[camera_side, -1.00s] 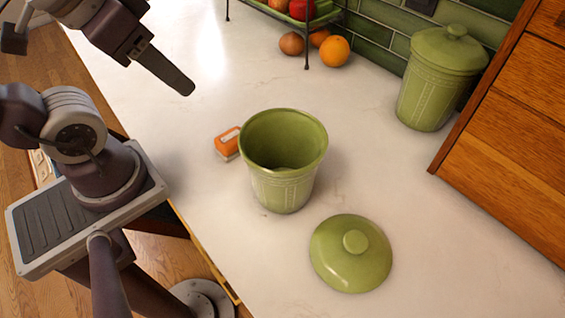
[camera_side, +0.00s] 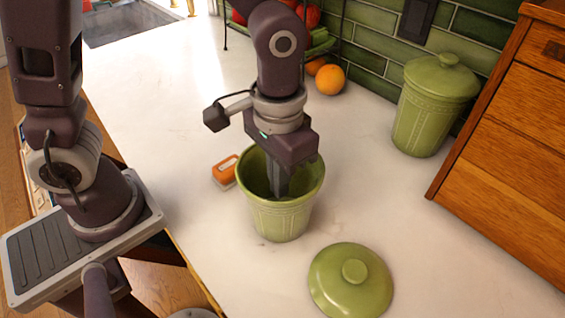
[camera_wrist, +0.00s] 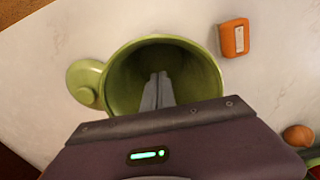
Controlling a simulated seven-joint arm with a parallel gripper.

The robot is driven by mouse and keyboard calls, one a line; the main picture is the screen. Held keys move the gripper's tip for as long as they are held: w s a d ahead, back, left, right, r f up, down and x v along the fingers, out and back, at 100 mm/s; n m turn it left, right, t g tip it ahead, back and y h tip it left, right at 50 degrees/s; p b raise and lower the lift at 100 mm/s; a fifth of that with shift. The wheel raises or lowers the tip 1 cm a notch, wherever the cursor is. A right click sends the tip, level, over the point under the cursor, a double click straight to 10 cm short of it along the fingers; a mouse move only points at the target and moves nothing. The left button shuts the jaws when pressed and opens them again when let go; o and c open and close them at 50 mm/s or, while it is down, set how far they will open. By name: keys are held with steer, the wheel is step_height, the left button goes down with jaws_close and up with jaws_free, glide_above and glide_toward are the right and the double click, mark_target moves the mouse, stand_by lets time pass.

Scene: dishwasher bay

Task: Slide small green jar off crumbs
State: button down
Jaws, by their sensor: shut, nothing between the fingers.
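An open green jar (camera_side: 283,217) stands upright on the white counter, with its round green lid (camera_side: 350,283) lying on the counter at its lower right. My gripper (camera_side: 279,192) points down with its closed fingers inside the mouth of this jar. In the wrist view the two fingers (camera_wrist: 158,90) lie side by side within the open jar's rim (camera_wrist: 108,82), with nothing between them. Whether the fingertips touch the jar's inner wall or floor I cannot tell. Small dark specks, perhaps crumbs, are too faint to make out clearly near the jar.
A second, lidded green jar (camera_side: 426,112) stands at the back right by the wooden cabinet (camera_side: 510,130). A small orange-and-white object (camera_side: 225,171) lies just left of the open jar. An orange (camera_side: 330,79) and a produce rack (camera_side: 321,43) are behind.

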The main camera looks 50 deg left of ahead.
mark_target(298, 185)
step_height(298, 185, down, 4)
steer(key=shift+s, duration=0.1)
steer(key=w, duration=0.2)
steer(key=shift+w+f, duration=0.1)
steer(key=shift+w, duration=0.3)
steer(key=shift+w+d, duration=0.1)
steer(key=shift+w, duration=0.6)
steer(key=w, duration=1.2)
steer(key=shift+w+d, duration=0.2)
steer(key=shift+d, duration=0.2)
